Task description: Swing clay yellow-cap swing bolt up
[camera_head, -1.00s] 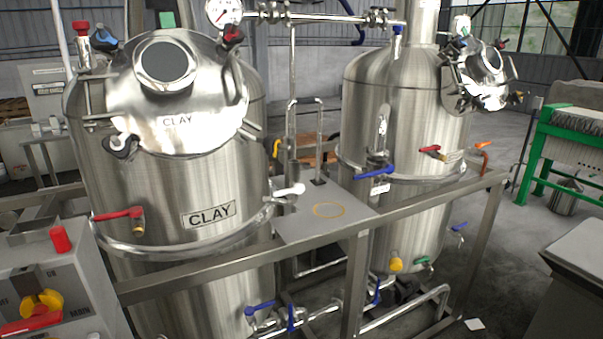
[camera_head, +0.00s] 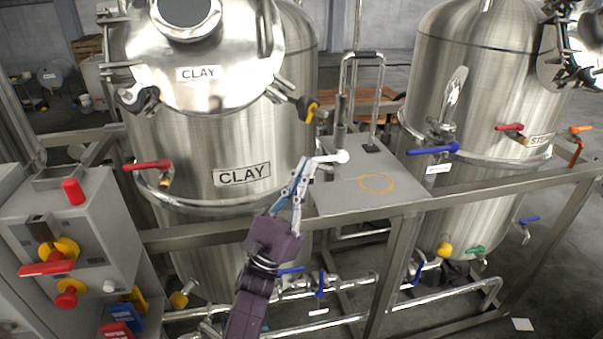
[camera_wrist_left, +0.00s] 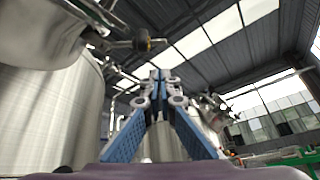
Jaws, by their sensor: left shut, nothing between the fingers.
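The clay tank (camera_head: 222,135) with its round lid (camera_head: 205,50) stands on the left in the head view. The yellow-cap swing bolt (camera_head: 308,108), a black knob with a yellow end, sticks out to the lower right from the lid's right side. In the left wrist view the bolt's knob (camera_wrist_left: 145,44) shows above the fingers. My left gripper (camera_head: 304,170) is shut and empty, fingers pointing up, below the bolt in the picture and apart from it. Its fingertips (camera_wrist_left: 160,80) meet in the wrist view. My right gripper is not in view.
A white-ended handle (camera_head: 340,157) lies just beside my left fingertips in the head view. A metal frame rail (camera_head: 460,197) and a plate (camera_head: 340,190) with a bent pipe are close to the right. A second tank (camera_head: 480,90) stands further right. A control box (camera_head: 70,240) is at lower left.

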